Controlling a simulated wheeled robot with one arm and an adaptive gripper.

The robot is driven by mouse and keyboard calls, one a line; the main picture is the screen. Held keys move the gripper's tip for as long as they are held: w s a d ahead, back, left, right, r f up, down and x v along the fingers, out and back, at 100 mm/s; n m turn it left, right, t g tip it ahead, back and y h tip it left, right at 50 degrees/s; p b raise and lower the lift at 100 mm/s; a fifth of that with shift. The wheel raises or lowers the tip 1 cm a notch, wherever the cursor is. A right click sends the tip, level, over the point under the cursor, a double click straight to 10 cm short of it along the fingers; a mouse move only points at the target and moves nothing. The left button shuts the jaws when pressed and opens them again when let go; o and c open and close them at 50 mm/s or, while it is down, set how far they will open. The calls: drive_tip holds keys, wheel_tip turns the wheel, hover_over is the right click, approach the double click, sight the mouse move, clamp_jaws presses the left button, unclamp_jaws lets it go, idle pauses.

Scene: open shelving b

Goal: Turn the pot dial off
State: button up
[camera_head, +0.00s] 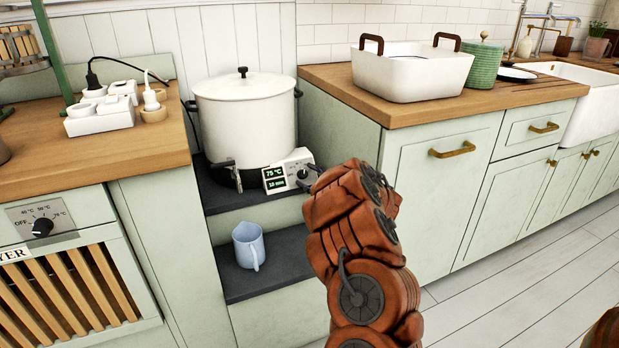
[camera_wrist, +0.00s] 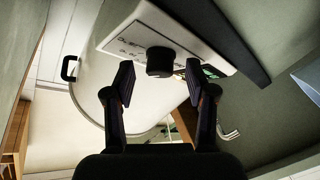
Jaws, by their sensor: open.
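The white pot (camera_head: 243,125) stands upright with its lid on, on the dark upper step between the counters. Its control box (camera_head: 294,160) at the lower right front shows "75 °C" and "10 min" beside a black dial (camera_head: 302,174). In the wrist view, the dial (camera_wrist: 160,62) is a dark round knob on the white control panel (camera_wrist: 180,22). My gripper (camera_wrist: 159,78) is open, with one finger on each side of the dial and a gap at both sides. Whether the fingertips reach around the knob's depth is unclear. In the head view my orange arm hides part of the gripper.
A blue jug (camera_head: 248,246) stands on the lower step. The right counter (camera_head: 335,80) and its cabinet flank the pot closely. The left counter (camera_head: 95,150) carries plugs and a power strip (camera_head: 98,120). A separate dryer dial (camera_head: 42,228) is at lower left. The floor at right is clear.

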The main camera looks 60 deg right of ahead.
drive_tip(key=shift+r, duration=0.1)
wheel_tip(320, 180, up, 10)
idle(0.4)
